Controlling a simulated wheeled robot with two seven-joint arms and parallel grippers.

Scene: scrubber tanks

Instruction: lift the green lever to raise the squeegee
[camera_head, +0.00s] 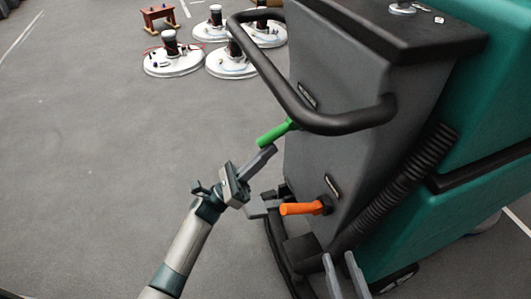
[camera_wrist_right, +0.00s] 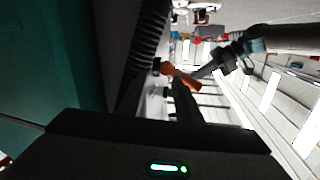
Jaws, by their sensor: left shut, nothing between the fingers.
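The green lever (camera_head: 277,133) sticks out to the left from the grey rear panel of the scrubber, below the black handlebar. My left gripper (camera_head: 268,153) is shut and empty, its fingertips just below the green lever; I cannot tell whether they touch it. In the right wrist view my left gripper (camera_wrist_right: 206,72) shows near the orange lever. My right gripper (camera_head: 344,272) is low at the bottom of the head view, its two grey fingers apart with nothing between them. The squeegee is not clearly seen.
An orange lever (camera_head: 302,209) sits lower on the same panel. The black handlebar (camera_head: 340,122) loops out above the green lever. A ribbed hose (camera_head: 405,180) runs down the right side. Several round floor machines (camera_head: 174,60) stand behind. The floor at left is clear.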

